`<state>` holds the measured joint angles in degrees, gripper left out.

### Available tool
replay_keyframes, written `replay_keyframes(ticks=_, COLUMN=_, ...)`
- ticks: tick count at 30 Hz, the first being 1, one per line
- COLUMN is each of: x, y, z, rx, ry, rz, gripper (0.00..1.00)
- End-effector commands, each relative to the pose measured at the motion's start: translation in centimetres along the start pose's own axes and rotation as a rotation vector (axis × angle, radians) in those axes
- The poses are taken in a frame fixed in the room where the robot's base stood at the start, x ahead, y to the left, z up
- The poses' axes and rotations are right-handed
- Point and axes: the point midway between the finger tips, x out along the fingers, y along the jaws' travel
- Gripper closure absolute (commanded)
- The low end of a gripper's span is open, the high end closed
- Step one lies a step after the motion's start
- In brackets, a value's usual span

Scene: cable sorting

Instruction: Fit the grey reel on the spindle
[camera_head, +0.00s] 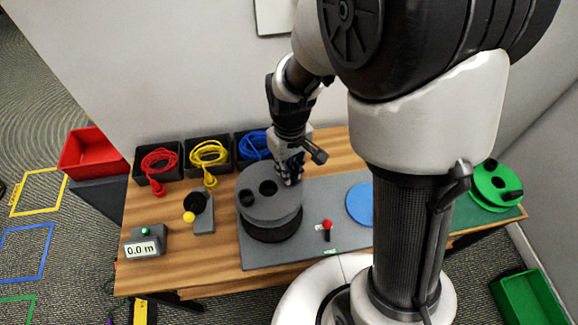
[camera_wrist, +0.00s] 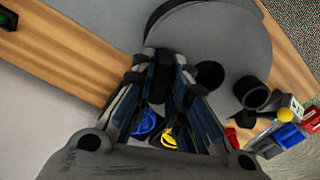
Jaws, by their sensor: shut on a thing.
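The grey reel (camera_head: 281,208) is at the left end of the grey base plate (camera_head: 321,248). Its round top has a dark centre hole (camera_wrist: 210,75) and a black knob (camera_wrist: 252,92). A dark round part (camera_head: 272,232) shows under the top. My gripper (camera_head: 289,178) is at the reel's back right edge, shut on a dark upright part of the reel; in the wrist view the fingers (camera_wrist: 163,66) close around it. The spindle is not visible. I cannot tell whether it is under the reel or how high the reel sits.
A red-knobbed lever (camera_head: 327,227) and a blue disc (camera_head: 359,204) are right of the reel. Bins with red (camera_head: 158,164), yellow (camera_head: 208,153) and blue (camera_head: 254,145) cables stand behind. A meter reading 0.0 m (camera_head: 145,245) is left. A green reel (camera_head: 492,186) is far right.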

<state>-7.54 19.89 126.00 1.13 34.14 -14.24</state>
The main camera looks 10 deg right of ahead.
Motion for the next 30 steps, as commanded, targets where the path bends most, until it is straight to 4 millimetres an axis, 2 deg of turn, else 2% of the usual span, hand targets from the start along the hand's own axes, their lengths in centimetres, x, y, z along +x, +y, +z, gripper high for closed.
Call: replay_keyframes(ticks=30, x=7.4, y=0.1, z=0.0, rx=0.001, ry=-0.001, rz=0.000, gripper=1.00)
